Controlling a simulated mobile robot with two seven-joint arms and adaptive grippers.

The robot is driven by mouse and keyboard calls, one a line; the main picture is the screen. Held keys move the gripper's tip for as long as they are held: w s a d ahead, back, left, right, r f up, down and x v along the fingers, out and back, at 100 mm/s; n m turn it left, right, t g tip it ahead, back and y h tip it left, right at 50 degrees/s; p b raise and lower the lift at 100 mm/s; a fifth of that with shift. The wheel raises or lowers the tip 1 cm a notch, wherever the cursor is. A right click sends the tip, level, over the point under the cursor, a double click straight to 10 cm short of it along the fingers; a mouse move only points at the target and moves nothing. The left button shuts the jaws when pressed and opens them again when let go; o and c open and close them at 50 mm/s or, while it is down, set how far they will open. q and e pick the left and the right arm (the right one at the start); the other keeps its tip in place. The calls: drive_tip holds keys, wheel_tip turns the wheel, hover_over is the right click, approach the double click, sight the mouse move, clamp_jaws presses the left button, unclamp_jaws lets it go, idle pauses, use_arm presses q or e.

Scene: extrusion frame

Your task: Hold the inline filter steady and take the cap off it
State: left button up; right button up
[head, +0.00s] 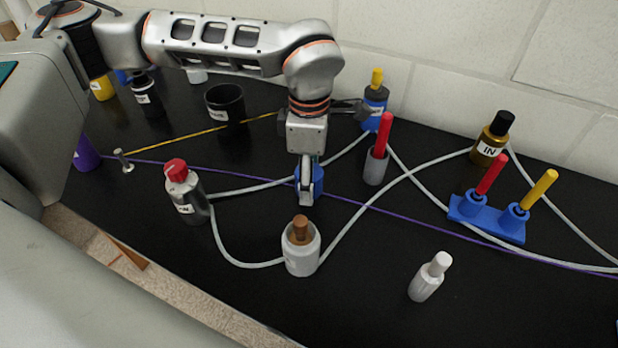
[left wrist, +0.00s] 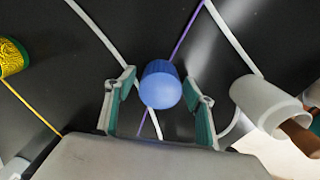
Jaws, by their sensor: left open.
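No label that I can read names the inline filter. A blue round part (left wrist: 161,84) stands between the fingers of my left gripper (left wrist: 160,78) in the left wrist view. The fingers are open, with a gap on each side of it. In the head view the same blue part (head: 317,181) is partly hidden behind my left gripper (head: 307,188), close to a white tube. A white jar with a brown top (head: 301,256) stands in front, with tubes at its sides; it also shows in the left wrist view (left wrist: 262,103). My right gripper is not in view.
A red-capped grey bottle (head: 189,203) stands left, a black-capped gold bottle (head: 488,148) right. A blue rack (head: 487,220) holds red and yellow sticks. A small white bottle (head: 425,283) stands front right. White tubes and a purple line (head: 425,222) cross the black table.

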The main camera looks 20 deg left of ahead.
use_arm(q)
wheel_tip(320, 180, up, 11)
drive_tip(key=shift+f+p, duration=0.15)
drive_tip(key=shift+p, duration=0.35)
drive_tip(key=shift+r, duration=0.4)
